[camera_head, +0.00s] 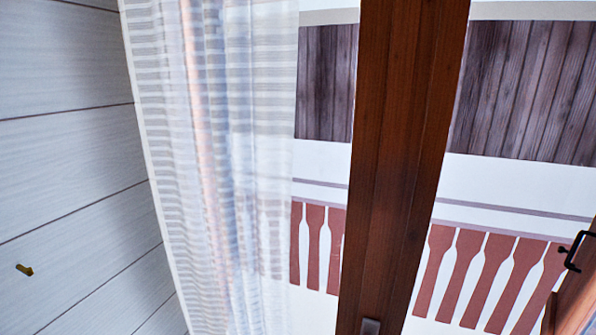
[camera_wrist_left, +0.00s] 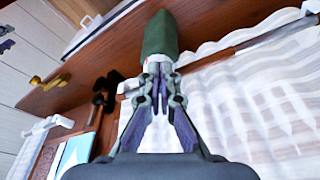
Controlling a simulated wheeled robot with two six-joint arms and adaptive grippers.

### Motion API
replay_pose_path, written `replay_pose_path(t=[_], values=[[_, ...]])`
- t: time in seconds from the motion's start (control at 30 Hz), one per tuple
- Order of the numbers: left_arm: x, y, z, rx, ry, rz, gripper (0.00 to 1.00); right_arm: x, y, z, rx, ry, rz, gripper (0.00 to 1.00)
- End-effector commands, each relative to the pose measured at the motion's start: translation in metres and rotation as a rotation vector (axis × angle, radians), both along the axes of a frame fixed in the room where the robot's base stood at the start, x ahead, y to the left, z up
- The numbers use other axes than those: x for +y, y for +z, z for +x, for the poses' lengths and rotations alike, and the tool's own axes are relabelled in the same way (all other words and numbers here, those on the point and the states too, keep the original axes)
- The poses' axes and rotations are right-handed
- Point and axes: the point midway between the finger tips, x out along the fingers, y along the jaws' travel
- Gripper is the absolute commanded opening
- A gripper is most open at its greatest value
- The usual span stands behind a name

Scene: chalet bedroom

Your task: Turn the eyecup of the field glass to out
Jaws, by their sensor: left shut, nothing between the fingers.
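My left gripper (camera_wrist_left: 158,70) is in the middle of the left wrist view, with its fingers together and nothing seen between them. A dark green, rounded object (camera_wrist_left: 160,36) shows just beyond the fingertips; I cannot tell whether they touch it or whether it is the field glass. A small black, two-lobed object (camera_wrist_left: 104,92) lies left of the fingers; it may be the field glass, but it is too small to be sure. No eyecup can be made out. The head view shows neither gripper and no field glass.
In the head view a brown wooden window post (camera_head: 400,150) stands right of a sheer curtain (camera_head: 215,150). A brass hook (camera_head: 25,270) is on the pale wall. The left wrist view shows a brown wooden surface (camera_wrist_left: 215,45), white fabric (camera_wrist_left: 255,110) and a brass piece (camera_wrist_left: 48,82).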

Motion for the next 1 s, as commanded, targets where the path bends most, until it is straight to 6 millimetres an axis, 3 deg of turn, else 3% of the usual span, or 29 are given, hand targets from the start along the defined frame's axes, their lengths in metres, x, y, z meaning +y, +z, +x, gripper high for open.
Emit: replay_pose_path(t=[0.37, 0.73, 1.0], values=[[0.005, 0.004, -0.005, -0.002, 0.000, -0.001, 0.00, 0.000, 0.000, 0.000, 0.000, 0.000, 0.000, 0.48], [0.005, 0.053, -0.005, -0.002, 0.000, -0.001, 0.00, 0.000, 0.000, 0.001, -0.001, 0.000, 0.000, 0.48], [0.005, 0.060, -0.005, 0.000, 0.000, 0.000, 0.00, 0.000, 0.000, 0.001, -0.001, 0.000, 0.000, 0.48]])
